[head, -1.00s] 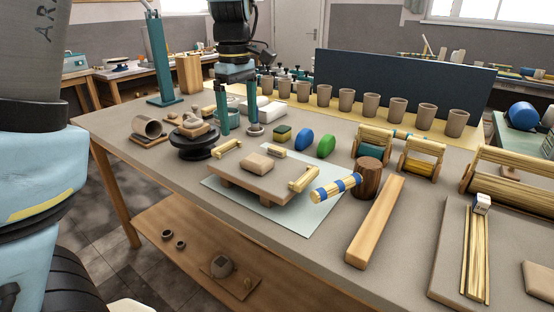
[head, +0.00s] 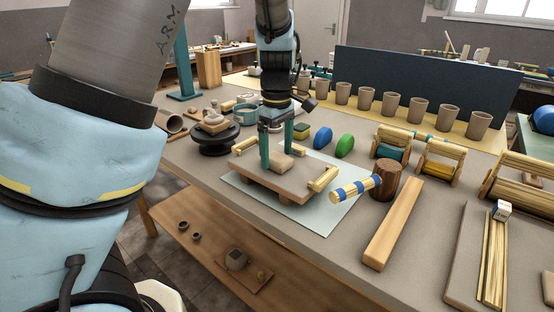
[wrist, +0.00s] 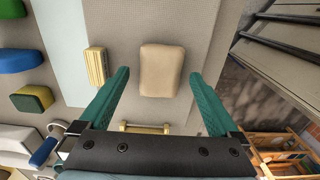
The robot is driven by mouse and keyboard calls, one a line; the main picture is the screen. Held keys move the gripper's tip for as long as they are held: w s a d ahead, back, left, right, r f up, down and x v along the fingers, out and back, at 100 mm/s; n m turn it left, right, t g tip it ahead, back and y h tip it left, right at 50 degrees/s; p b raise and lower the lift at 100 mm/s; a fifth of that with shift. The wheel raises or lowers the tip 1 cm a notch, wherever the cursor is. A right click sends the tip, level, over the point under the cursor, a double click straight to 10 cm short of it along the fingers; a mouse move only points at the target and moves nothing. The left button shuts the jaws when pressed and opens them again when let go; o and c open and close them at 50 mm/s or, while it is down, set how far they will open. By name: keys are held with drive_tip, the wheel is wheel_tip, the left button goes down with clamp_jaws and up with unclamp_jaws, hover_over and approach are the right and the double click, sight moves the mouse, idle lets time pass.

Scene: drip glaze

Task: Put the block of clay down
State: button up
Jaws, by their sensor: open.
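The block of clay (head: 281,163) is a small tan slab with rounded edges. It lies flat on a low board (head: 262,184) with pale wooden bars, which stands on a light blue sheet (head: 318,222). My gripper (head: 277,154) points down at the block with its two green fingers apart. In the head view the near finger partly covers the block's left side. In the wrist view the block (wrist: 161,70) shows whole, between and just beyond the fingertips (wrist: 160,73), with a gap on both sides. The gripper holds nothing.
A dark turntable (head: 214,141) with a clay piece stands left of the board. A striped roller (head: 356,188), a brown wooden cylinder (head: 386,181) and a long wooden bar (head: 384,236) lie to the right. Blue (head: 322,138) and green (head: 344,146) discs stand behind the board.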

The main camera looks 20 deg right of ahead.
drive_tip(key=shift+f, duration=0.35)
drive_tip(key=shift+c, duration=0.3)
clamp_jaws()
